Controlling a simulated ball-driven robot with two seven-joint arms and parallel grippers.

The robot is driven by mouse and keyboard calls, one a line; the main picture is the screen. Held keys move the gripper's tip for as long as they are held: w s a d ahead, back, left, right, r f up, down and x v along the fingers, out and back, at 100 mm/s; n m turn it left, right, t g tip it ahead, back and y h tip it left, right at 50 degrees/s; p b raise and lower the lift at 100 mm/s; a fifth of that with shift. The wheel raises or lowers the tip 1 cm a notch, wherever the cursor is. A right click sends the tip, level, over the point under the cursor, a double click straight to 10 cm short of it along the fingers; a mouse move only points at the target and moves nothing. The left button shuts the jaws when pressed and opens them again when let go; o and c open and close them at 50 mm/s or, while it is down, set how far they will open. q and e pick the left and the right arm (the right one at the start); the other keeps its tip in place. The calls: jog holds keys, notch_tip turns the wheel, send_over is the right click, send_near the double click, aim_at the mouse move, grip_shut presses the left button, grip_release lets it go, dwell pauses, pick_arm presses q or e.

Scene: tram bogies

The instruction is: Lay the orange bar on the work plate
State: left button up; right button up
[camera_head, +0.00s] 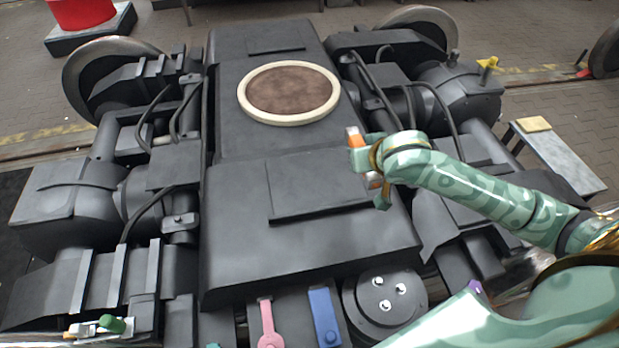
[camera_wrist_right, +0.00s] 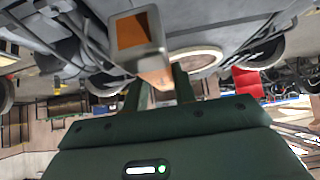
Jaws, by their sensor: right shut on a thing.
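My right gripper (camera_head: 368,160) is shut on the orange bar (camera_head: 355,137), above the right side of the dark bogie frame. The bar shows orange and pale grey parts on both sides of the jaws. In the right wrist view the bar's grey end with an orange face (camera_wrist_right: 133,32) sticks out beyond the right gripper's fingers (camera_wrist_right: 162,92). A flat, dark rectangular plate (camera_head: 315,190) lies on the bogie to the left of the gripper; I cannot tell for certain that it is the work plate. Its visible top is bare. My left gripper is not in view.
A cream ring (camera_head: 255,112) around a brown disc lies farther back on the bogie. A pink tool (camera_head: 267,325) and a blue block (camera_head: 324,317) lie at the front. Cables and wheels flank the frame. A bench (camera_head: 560,160) with a yellow pad stands right.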

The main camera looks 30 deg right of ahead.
jog(key=w+a+f+b, duration=0.1)
jog(key=w+f+b, duration=0.2)
jog(key=w+a+f+b, duration=0.2)
jog(key=w+f+b, duration=0.1)
jog(key=f, duration=0.1)
jog(key=w+a+f+b, duration=0.2)
jog(key=w+f+b, duration=0.1)
jog(key=shift+w+a+f, duration=0.2)
jog(key=shift+w+f, duration=0.15)
jog(key=shift+w, duration=0.05)
jog(key=shift+w+a+f+b, duration=0.1)
jog(key=shift+w+a+b, duration=0.05)
jog(key=shift+b, duration=0.2)
jog(key=shift+w+a+f, duration=0.15)
jog(key=shift+f, duration=0.1)
jog(key=f+b, duration=0.3)
jog(key=b, duration=0.1)
jog(key=shift+w+a+f, duration=0.15)
jog(key=shift+w+f, duration=0.05)
jog(key=shift+f, duration=0.15)
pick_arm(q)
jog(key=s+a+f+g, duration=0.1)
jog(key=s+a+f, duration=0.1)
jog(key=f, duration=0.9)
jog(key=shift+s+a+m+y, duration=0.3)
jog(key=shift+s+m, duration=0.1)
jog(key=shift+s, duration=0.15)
pick_arm(e)
jog(key=shift+r, duration=0.25)
jog(key=shift+f, duration=0.1)
